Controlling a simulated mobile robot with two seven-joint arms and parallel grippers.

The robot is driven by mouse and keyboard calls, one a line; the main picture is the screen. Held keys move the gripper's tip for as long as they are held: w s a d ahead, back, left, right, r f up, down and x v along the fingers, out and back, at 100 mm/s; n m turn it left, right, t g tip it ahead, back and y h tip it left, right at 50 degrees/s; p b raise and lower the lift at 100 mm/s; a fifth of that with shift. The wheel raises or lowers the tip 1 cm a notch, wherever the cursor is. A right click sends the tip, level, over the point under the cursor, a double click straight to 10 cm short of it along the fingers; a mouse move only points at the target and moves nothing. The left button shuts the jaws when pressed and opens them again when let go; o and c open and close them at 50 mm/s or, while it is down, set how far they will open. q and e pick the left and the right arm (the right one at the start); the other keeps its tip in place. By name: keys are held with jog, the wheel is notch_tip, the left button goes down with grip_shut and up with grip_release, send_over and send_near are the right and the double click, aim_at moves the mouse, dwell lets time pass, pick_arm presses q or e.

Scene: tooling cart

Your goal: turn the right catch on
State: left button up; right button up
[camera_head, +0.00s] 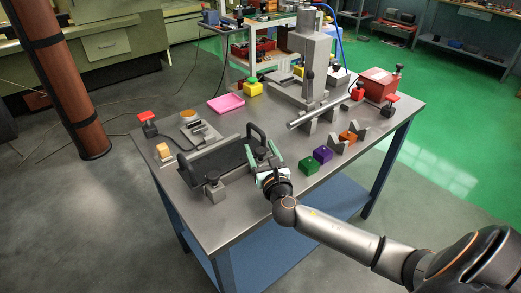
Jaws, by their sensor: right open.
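A dark grey block (218,163) with a black bar handle lies on the steel cart top (250,215). At its right end is the right catch (261,154), a small dark knob. A similar dark-knobbed catch (213,182) stands at the block's front left. My right gripper (260,149) reaches in from the lower right. Its two pale green fingers are apart, one on each side of the right catch. I cannot tell whether they touch it. The catch's lower part is hidden by the gripper. My left gripper is out of view.
A grey press (311,65) stands behind. A pink tray (226,102) and a red box (378,84) lie farther back. The cart's front right corner is clear.

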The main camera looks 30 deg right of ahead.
jog(key=shift+c, duration=0.2)
grip_shut()
dwell(0.4)
